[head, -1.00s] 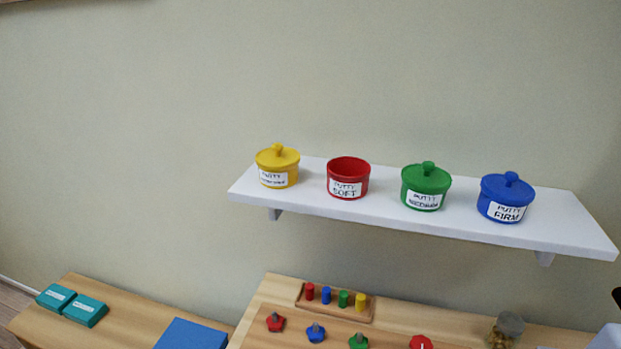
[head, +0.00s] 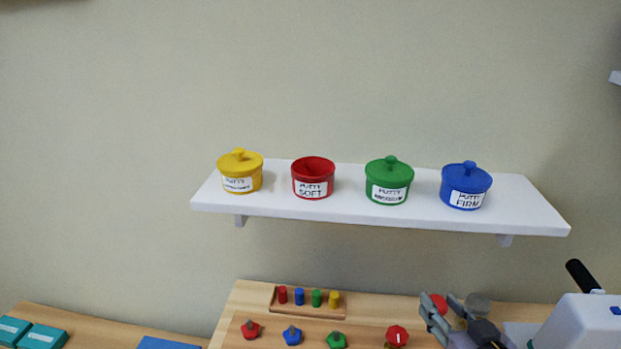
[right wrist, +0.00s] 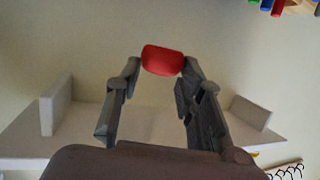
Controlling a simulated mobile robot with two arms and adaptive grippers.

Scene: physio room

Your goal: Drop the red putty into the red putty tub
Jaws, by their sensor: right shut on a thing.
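The red putty tub (head: 313,183), labelled "PUTTY SOFT", stands upright and without a lid on the white wall shelf, between the yellow and green tubs. My right gripper (head: 446,306) is at the lower right of the head view, below the shelf and right of the red tub. It is shut on the red putty (head: 439,304), a rounded lump. In the right wrist view the putty (right wrist: 162,60) sits between the two fingertips. My left gripper is not in view.
Lidded yellow (head: 240,173), green (head: 389,182) and blue (head: 466,187) tubs share the white shelf (head: 350,208). Below, a wooden table holds a peg block (head: 305,304) and several coloured knobs. Teal boxes (head: 42,337) lie at the lower left. The wall above is bare.

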